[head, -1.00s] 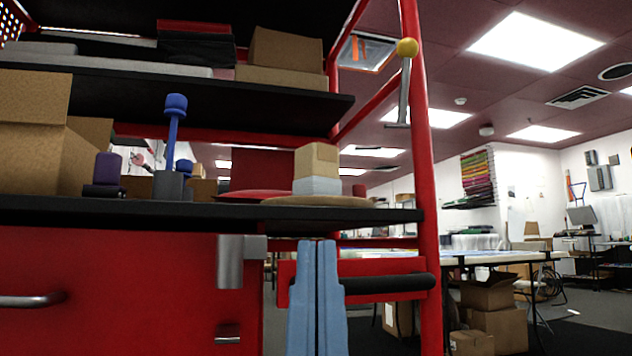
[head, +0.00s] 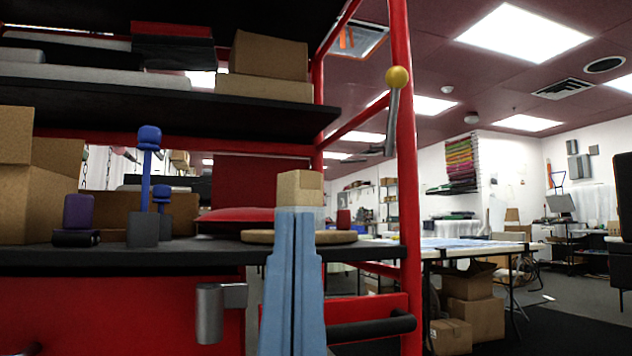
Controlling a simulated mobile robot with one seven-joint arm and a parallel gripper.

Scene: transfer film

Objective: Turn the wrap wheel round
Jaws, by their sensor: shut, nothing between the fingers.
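A flat round tan disc (head: 338,237), which looks like the wrap wheel, lies on the black shelf (head: 120,258). A cardboard block (head: 300,186) with a pale lower part stands over it, and a small red peg (head: 343,219) shows at its right side. My gripper (head: 294,211), with long blue fingers, is shut and empty. It points upward in front of the disc and hides the disc's middle and most of the pale part. I cannot tell whether the fingers touch the disc.
A blue-knobbed post (head: 148,170), a purple object (head: 78,213) and cardboard boxes (head: 45,190) stand left on the shelf. A red post (head: 407,190) with a yellow-knobbed lever (head: 397,78) rises at right. A grey cylindrical fitting (head: 209,313) and a black bar (head: 370,328) lie below the shelf.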

